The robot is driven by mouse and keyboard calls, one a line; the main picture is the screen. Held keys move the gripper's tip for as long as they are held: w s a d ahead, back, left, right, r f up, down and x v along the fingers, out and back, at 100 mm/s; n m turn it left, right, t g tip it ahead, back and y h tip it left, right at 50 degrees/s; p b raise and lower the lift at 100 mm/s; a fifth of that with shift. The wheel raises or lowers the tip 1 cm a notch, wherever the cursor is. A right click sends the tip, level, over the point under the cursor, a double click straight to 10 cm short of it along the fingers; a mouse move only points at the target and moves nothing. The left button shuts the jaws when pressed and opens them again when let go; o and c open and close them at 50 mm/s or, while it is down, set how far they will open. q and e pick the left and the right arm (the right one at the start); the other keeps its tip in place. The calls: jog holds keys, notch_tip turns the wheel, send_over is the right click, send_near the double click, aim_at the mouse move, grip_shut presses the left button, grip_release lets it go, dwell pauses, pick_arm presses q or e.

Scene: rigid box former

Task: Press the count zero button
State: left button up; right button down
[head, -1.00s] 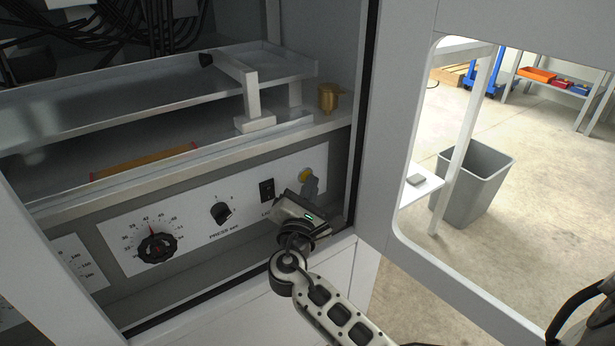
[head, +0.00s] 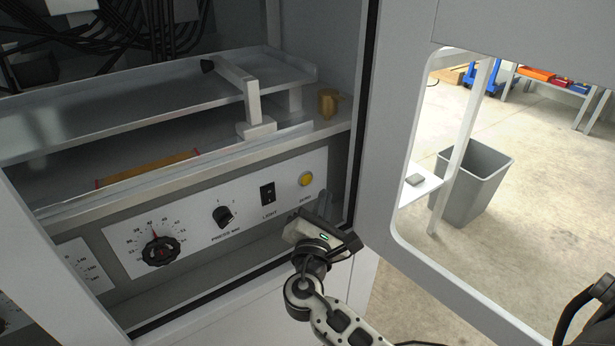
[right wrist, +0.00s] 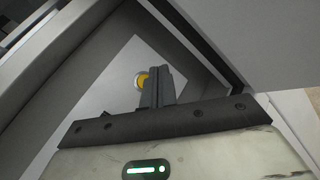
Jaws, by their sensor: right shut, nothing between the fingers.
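The count zero button (head: 306,179) is a round yellow button at the right end of the white control panel (head: 285,203), with a small label under it. My right gripper (head: 322,203) is below and to the right of the button in the head view, apart from it there. In the right wrist view the shut fingers (right wrist: 157,87) cover part of the yellow button (right wrist: 141,80). The fingers are together with nothing between them. Whether they touch the button cannot be told from the wrist view. My left gripper is not in view.
The panel also holds a light switch (head: 267,194), a press knob (head: 223,216) and a black dial (head: 160,250). A metal shelf edge with a brass fitting (head: 328,103) lies above. The cabinet's open door frame (head: 378,200) stands close on the right.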

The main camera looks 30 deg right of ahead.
jog(key=shift+s+d, duration=0.1)
jog(key=shift+s, duration=0.9)
jog(key=shift+r+p, duration=0.1)
jog(key=shift+p, duration=0.2)
